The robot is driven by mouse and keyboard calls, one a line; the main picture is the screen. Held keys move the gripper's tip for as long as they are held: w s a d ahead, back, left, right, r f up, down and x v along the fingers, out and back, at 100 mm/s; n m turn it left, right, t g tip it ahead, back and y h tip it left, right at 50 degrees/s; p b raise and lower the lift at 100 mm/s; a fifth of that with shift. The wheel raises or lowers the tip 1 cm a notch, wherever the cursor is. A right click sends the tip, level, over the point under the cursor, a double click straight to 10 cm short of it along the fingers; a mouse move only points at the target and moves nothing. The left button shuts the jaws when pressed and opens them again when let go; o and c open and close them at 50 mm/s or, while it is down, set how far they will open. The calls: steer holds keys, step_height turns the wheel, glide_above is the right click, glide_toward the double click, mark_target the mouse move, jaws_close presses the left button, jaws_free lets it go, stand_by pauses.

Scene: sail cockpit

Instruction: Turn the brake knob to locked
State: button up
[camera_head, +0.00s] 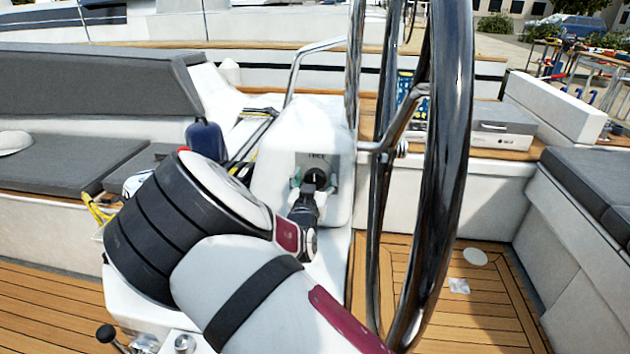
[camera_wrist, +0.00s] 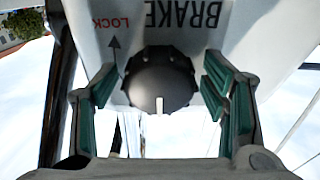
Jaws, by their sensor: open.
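The brake knob (camera_wrist: 160,78) is a dark, round, ridged dial with a white pointer mark on its rim, low in the wrist view. It sits on a pale panel (camera_wrist: 165,25) marked BRAKE, upside down there, with red LOCK lettering and an arrow to the left. The pointer mark faces down in that view, away from the lettering. My gripper (camera_wrist: 160,88) is open, with green-padded fingers on both sides of the knob. A gap shows between each finger and the knob. In the head view the knob (camera_head: 316,178) is small and partly hidden by my gripper (camera_head: 313,186).
A large dark steering wheel (camera_head: 447,160) stands close on the right of the white console (camera_head: 338,132). A steel rail (camera_head: 298,68) rises behind it. Grey cushioned benches (camera_head: 75,162) lie to the left. Teak floor (camera_head: 480,315) is open at the lower right.

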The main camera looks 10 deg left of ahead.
steer(key=c, duration=1.1)
steer(key=shift+c, duration=0.2)
